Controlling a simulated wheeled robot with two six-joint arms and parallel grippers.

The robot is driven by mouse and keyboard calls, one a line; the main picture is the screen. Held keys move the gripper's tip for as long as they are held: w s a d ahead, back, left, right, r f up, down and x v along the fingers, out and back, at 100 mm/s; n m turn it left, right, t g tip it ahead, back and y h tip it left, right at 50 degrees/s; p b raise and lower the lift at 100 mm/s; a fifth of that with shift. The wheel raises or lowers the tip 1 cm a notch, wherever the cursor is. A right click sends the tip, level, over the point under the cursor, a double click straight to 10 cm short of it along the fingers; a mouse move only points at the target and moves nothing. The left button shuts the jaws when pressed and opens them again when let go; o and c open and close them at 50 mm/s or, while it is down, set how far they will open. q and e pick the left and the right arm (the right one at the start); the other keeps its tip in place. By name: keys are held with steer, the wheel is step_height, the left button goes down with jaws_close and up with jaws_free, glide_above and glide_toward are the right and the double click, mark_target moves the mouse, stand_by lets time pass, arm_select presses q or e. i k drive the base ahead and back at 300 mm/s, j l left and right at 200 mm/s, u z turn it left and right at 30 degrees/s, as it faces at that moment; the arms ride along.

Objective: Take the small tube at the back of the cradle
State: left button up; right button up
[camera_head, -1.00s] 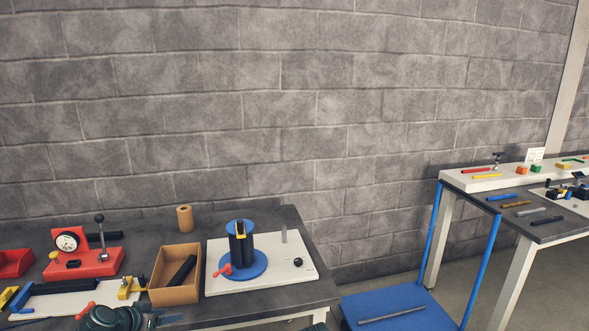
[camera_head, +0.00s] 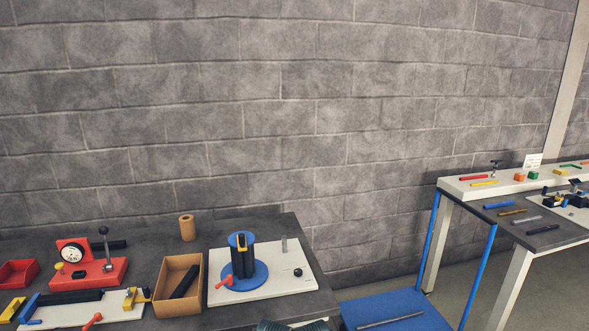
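I cannot tell for sure which thing is the cradle or the small tube. Small rods, red (camera_head: 473,178) and yellow (camera_head: 484,183), lie on the white raised shelf of the right-hand table. Blue (camera_head: 498,205), brown (camera_head: 513,212) and grey (camera_head: 527,220) rods and a black rod (camera_head: 542,229) lie in front of it. A black device (camera_head: 575,197) stands on a white plate at the right edge. A brown cardboard roll (camera_head: 187,227) stands upright at the back of the left bench. Neither gripper is in view; only dark green parts of mine show at the bottom edge.
The left bench holds a red gauge device (camera_head: 90,272), a red bin (camera_head: 17,272), a cardboard box (camera_head: 164,300) with a black bar inside, and a blue spool fixture (camera_head: 242,275) on a white plate. A blue platform (camera_head: 395,300) with a grey rod lies between the tables.

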mark_target(82, 297)
steer(key=u, duration=1.55)
steer(key=i+j+z, duration=0.1)
steer(key=z, duration=0.6)
steer(key=i+j+z, duration=0.25)
steer(key=j+z, duration=0.3)
steer(key=j, duration=0.2)
steer(key=j+z, duration=0.25)
steer(key=j, duration=0.15)
steer(key=i+j, duration=0.1)
steer(key=j, duration=0.8)
steer(key=i+j+z, duration=0.15)
steer(key=j, duration=0.7)
steer(key=k, duration=0.05)
